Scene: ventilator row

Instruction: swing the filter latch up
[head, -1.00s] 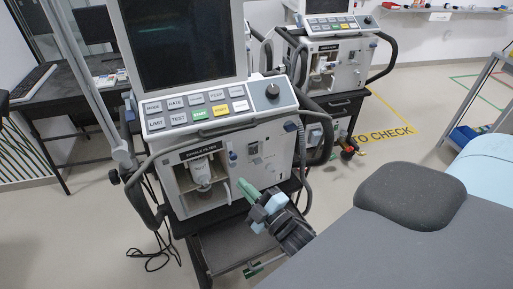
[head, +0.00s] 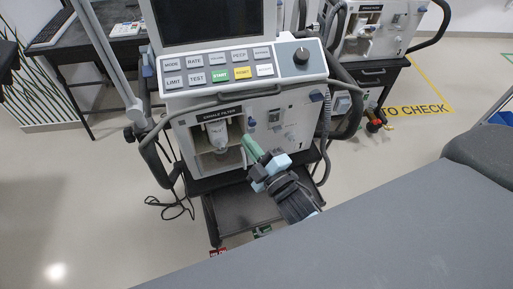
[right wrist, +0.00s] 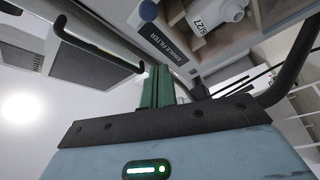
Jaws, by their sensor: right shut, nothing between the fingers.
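The ventilator's filter bay (head: 205,163) is open at the front, below a dark filter label. A white filter (head: 217,134) stands in it, and it also shows in the right wrist view (right wrist: 218,14). A pale, narrow latch lever (head: 243,156) seems to be at the bay's right edge, close to my fingers; its exact position is hard to tell. My right gripper (head: 252,147) reaches in from the lower right, its green fingers shut and empty, the tips near the bay's right side. In the right wrist view the green fingers (right wrist: 158,87) are together. Contact with the latch cannot be judged. My left gripper is not in view.
A dark handle bar (head: 240,96) runs across the ventilator's front under the button panel (head: 219,67). A second ventilator (head: 372,35) stands behind at right. A grey bed surface (head: 370,235) fills the lower right. A hose hangs right of the bay.

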